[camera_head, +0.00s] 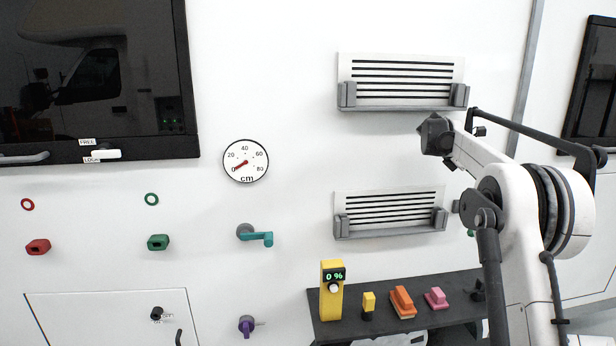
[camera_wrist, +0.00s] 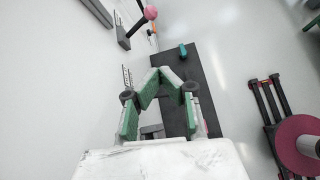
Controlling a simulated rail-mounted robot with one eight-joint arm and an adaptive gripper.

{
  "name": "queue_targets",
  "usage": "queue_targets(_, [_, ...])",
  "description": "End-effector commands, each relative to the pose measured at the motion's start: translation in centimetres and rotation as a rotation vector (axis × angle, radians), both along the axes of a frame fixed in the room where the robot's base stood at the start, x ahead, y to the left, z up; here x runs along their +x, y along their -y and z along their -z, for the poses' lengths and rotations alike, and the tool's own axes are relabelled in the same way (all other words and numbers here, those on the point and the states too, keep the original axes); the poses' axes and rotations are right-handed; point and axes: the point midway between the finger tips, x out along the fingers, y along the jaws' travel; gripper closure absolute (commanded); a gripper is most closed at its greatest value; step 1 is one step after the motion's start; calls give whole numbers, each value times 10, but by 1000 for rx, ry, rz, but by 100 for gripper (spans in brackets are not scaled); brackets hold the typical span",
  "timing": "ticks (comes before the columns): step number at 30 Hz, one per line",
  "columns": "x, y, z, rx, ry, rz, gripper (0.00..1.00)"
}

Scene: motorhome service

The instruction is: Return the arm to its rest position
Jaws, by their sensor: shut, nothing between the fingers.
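My white arm rises on the right of the head view and bends back left, ending in a dark block in front of the wall, between the two vents and to their right. The fingers cannot be made out there. In the wrist view my gripper (camera_wrist: 160,76) shows its green-padded fingers meeting at the tips. It is shut and holds nothing. Behind the fingers lies a dark shelf (camera_wrist: 205,70); I see no contact with it.
A dark shelf (camera_head: 452,294) at the lower right carries a yellow device reading 0 % (camera_head: 331,290) and several coloured blocks. Two vents (camera_head: 400,80) (camera_head: 390,207) have grey brackets. A gauge (camera_head: 245,161) and a teal handle (camera_head: 256,236) are on the wall.

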Motion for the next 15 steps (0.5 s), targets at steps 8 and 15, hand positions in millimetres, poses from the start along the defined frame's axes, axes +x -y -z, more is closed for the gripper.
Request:
queue_targets(8, [-49,-53,-21,138,215,87,100])
queue_targets(15, [-102,-98,-29,271,386,182,100])
